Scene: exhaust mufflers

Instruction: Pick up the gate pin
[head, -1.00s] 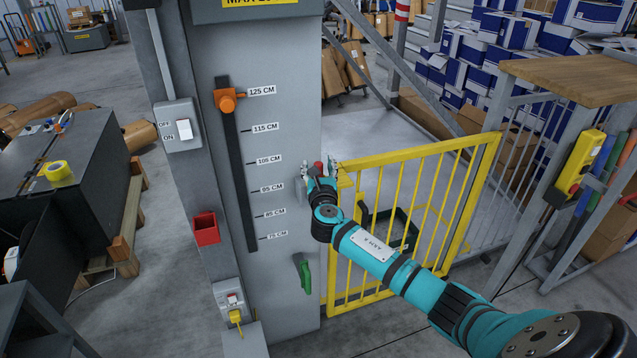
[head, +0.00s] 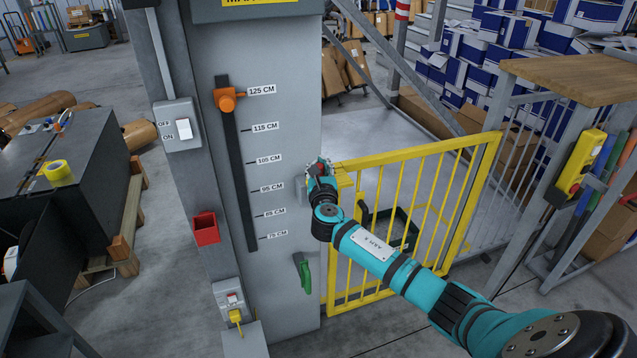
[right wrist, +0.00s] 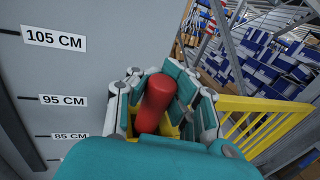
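The gate pin (right wrist: 156,103) is a red rounded cylinder. In the right wrist view it stands between the fingers of my right gripper (right wrist: 158,95), with teal and white finger segments close against it on both sides. In the head view my right gripper (head: 320,168) is at the upper left corner of the yellow gate (head: 415,152), beside the grey column, and mostly covers the pin. The gripper looks shut around the pin. The pin's lower end is hidden, so I cannot tell whether it sits in the gate. My left gripper is out of view.
The grey column (head: 280,130) with its height scale stands just left of the gripper. A green handle (head: 303,272) hangs low on it, and a red box (head: 205,229) is on its left side. A wooden-topped bench (head: 575,75) stands right of the gate.

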